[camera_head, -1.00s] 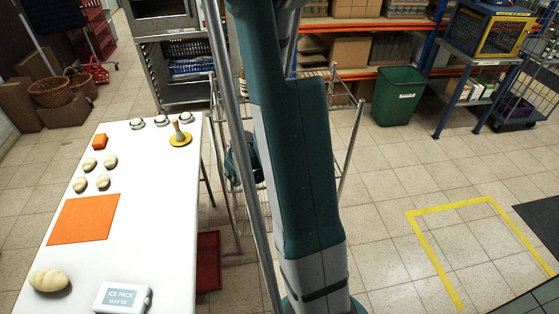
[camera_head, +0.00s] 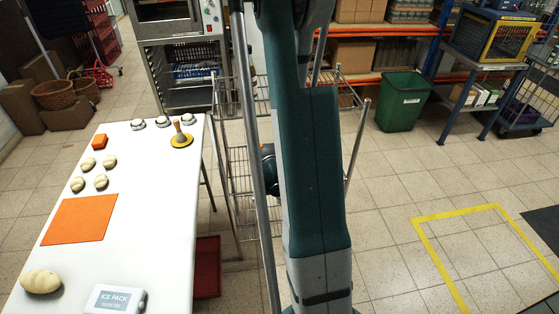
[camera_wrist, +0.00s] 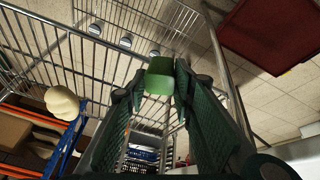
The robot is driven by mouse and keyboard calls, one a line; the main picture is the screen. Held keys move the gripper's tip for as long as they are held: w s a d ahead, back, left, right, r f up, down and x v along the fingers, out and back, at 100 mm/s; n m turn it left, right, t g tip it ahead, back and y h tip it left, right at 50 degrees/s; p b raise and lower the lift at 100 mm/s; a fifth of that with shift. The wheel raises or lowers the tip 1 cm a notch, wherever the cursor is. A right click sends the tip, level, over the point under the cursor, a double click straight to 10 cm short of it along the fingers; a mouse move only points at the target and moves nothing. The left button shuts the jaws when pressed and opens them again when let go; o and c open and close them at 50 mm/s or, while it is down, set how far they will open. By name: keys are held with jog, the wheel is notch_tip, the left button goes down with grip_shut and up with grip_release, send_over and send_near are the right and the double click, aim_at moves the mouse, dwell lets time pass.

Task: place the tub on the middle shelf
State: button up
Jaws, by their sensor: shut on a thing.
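A green tub (camera_wrist: 159,77) is between the fingertips of my gripper (camera_wrist: 165,88) in the wrist view, and the fingers are shut on it. The wire shelf rack (camera_head: 237,183) stands right of the white table in the head view, partly hidden behind my arm. Its wire bars (camera_wrist: 62,48) also show in the wrist view, to the left of and beyond the tub. I cannot tell which shelf level is nearest the tub. My gripper and the tub are hidden behind my arm in the head view.
A row of small round grey things (camera_wrist: 125,43) and a cream lumpy thing (camera_wrist: 62,103) show near the wire bars. A red tray (camera_head: 207,267) lies low by the rack. The white table (camera_head: 150,215) is left. Floor with yellow tape (camera_head: 465,212) is open at right.

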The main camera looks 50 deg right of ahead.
jog(key=w+d, duration=0.2)
jog(key=w, duration=0.1)
jog(key=w+d+b, duration=0.1)
jog(key=w+d, duration=0.2)
jog(key=w, duration=0.1)
jog(key=w+d+b, duration=0.1)
jog(key=w+d, duration=0.2)
jog(key=w, duration=0.1)
jog(key=shift+d, duration=0.25)
jog(key=shift+w+d, duration=0.3)
jog(key=shift+w, duration=0.15)
jog(key=shift+w+d+f+b, duration=0.1)
jog(key=shift+w+d+b, duration=0.3)
jog(key=shift+w+d, duration=0.75)
jog(key=shift+a+f, duration=0.25)
jog(key=shift+f, duration=0.25)
jog(key=shift+f+b, duration=0.2)
jog(key=shift+b, duration=0.1)
jog(key=o, duration=0.9)
jog(key=shift+f, duration=0.1)
